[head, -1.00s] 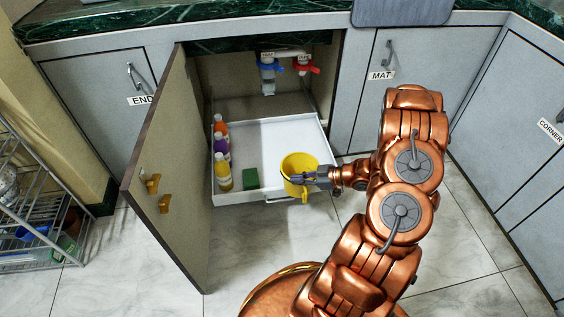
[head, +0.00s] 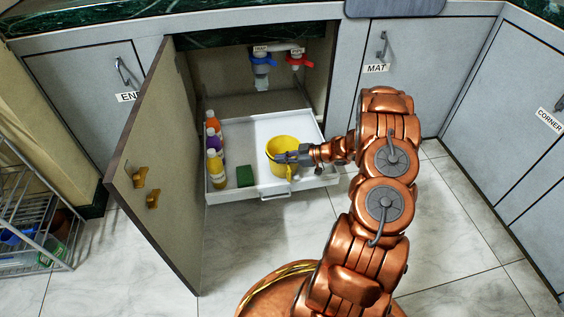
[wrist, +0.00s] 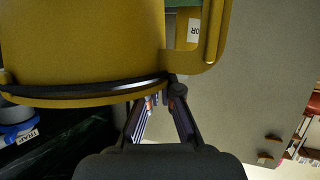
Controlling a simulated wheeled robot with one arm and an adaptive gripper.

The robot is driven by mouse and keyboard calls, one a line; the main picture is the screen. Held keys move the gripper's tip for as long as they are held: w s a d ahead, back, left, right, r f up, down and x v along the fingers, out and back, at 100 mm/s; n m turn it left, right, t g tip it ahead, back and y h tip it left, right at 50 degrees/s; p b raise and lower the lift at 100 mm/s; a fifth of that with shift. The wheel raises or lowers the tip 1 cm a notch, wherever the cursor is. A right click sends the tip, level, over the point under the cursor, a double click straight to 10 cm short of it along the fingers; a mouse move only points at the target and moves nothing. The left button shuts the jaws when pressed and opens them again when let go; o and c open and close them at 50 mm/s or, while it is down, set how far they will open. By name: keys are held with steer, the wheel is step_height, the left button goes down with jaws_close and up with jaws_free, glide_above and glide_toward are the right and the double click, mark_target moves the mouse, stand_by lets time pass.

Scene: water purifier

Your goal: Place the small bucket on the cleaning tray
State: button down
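The small bucket (head: 281,146) is yellow and upright, over the right front part of the white cleaning tray (head: 240,126). I cannot tell whether its base touches the tray floor. My gripper (head: 288,157) reaches in from the right and is shut on the bucket's near right side. In the wrist view the bucket (wrist: 80,45) fills the upper left, with its dark rim close to my fingers (wrist: 160,100). The exact contact is partly hidden. The tray is pulled out of the open cabinet.
Several bottles (head: 215,165) and a green sponge (head: 245,176) stand at the tray's left. The open cabinet door (head: 160,170) bounds the left side. Blue (head: 262,60) and red (head: 299,60) valves hang inside above the tray. A wire rack (head: 35,215) stands far left.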

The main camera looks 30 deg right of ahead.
steer(key=shift+f, duration=0.25)
steer(key=c, duration=1.3)
jaws_free()
